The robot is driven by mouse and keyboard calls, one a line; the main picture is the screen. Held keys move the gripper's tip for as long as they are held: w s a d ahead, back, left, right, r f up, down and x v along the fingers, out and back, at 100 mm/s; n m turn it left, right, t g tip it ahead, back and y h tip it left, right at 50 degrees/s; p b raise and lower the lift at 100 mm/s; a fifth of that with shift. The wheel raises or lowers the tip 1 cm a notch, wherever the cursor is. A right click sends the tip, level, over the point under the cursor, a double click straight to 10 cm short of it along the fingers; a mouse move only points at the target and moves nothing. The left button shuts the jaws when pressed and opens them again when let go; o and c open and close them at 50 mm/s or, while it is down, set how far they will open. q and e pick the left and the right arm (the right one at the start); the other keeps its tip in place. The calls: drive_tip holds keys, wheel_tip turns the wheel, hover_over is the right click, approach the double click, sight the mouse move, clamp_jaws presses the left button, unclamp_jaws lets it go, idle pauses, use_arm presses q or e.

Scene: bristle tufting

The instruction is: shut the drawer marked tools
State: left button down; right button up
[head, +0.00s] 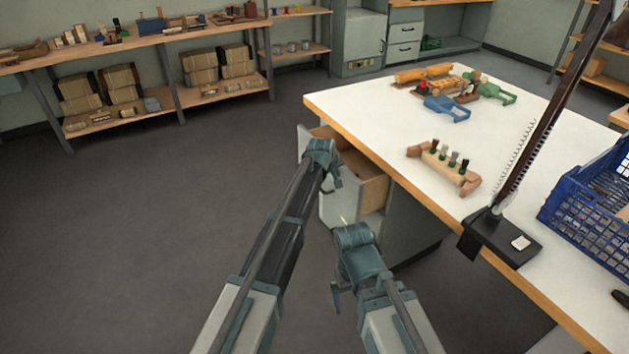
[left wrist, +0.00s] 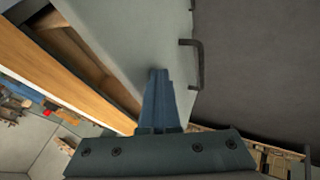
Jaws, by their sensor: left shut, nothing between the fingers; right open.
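A drawer (head: 368,183) with a wooden inside stands pulled out under the left edge of the white-topped bench (head: 375,115). Its grey front (left wrist: 125,35) fills the middle of the left wrist view, with a dark bar handle (left wrist: 197,65) on it. I can read no label on it. My left gripper (head: 322,150) is at the drawer front, partly covering it. Its fingers (left wrist: 157,78) are shut and empty, pointing at the grey panel beside the handle; I cannot tell whether they touch. My right gripper (head: 352,236) is open, lower and nearer, apart from the drawer; its fingertips are mostly hidden.
The bench top holds a wooden block with several small brushes (head: 440,163), a blue crate (head: 590,215), a lamp-like post on a dark base (head: 500,235) and a blue tool (head: 447,108) among other items. Shelves (head: 150,115) line the back wall. The floor left of the drawer is clear.

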use_arm(q)
drive_tip(key=w+d, duration=0.5)
drive_tip(key=d, duration=0.2)
drive_tip(key=shift+d, duration=0.15)
drive_tip(key=shift+s, duration=0.1)
drive_tip(key=s+a, duration=0.1)
drive_tip(key=a, duration=0.1)
drive_tip(key=s+a, duration=0.1)
drive_tip(key=shift+s+a+r, duration=0.15)
drive_tip(key=shift+s+a, duration=0.2)
drive_tip(key=p, duration=0.8)
approach(345, 167)
drive_tip(key=shift+x, duration=0.95)
